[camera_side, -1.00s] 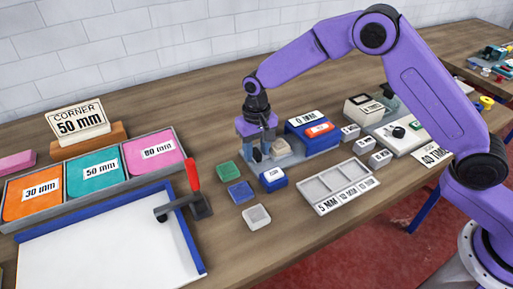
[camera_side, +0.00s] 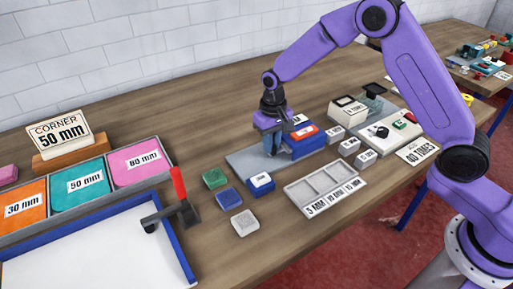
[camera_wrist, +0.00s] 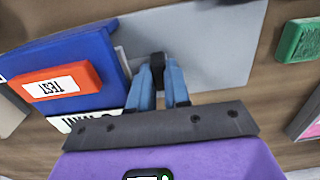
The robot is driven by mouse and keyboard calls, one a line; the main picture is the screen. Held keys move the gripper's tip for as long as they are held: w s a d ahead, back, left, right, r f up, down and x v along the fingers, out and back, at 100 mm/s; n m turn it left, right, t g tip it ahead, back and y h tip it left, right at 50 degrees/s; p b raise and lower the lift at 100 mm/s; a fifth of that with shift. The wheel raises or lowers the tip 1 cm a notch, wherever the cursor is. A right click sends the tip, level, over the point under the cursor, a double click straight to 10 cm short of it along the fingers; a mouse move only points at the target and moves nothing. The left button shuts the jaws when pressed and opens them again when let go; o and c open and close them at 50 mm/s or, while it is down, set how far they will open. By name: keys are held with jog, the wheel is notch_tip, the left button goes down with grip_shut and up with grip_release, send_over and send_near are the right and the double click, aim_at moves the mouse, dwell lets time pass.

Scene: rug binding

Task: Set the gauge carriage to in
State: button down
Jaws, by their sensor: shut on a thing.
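The gauge is a blue housing (camera_side: 312,147) with a red TEST block (camera_side: 304,131) on it, beside a flat grey plate (camera_side: 243,159). In the wrist view the housing (camera_wrist: 88,50) is on the left and the bare plate (camera_wrist: 215,45) is on the right. My gripper (camera_side: 272,149) points down over the plate, close beside the housing. Its blue fingers are shut on a small black piece (camera_wrist: 157,62), which looks like the carriage's grip. The fingers hide most of the carriage and part of the housing's label.
A blue block with a white label (camera_side: 260,183) stands at the plate's front edge. Green (camera_side: 215,178), blue (camera_side: 229,198) and grey (camera_side: 245,221) blocks lie in front. A red-handled tool (camera_side: 179,186) stands left.

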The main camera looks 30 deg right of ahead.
jog(key=shift+d, duration=0.35)
jog(key=c, duration=1.1)
grip_release()
jog(key=shift+d, duration=0.1)
jog(key=a, duration=1)
jog(key=shift+a+r, duration=0.2)
notch_tip(320, 180, up, 17)
jog(key=shift+s+d+f+n, duration=0.1)
jog(key=shift+s+d+n, duration=1.55)
jog(key=shift+s, duration=2.5)
jog(key=shift+s+d+f+n, duration=0.1)
jog(key=shift+s+d+n, duration=1.55)
jog(key=shift+s, duration=2.55)
jog(key=shift+s+d+f+n, duration=0.1)
jog(key=shift+s+d+n, duration=1)
jog(key=shift+s+d, duration=2.05)
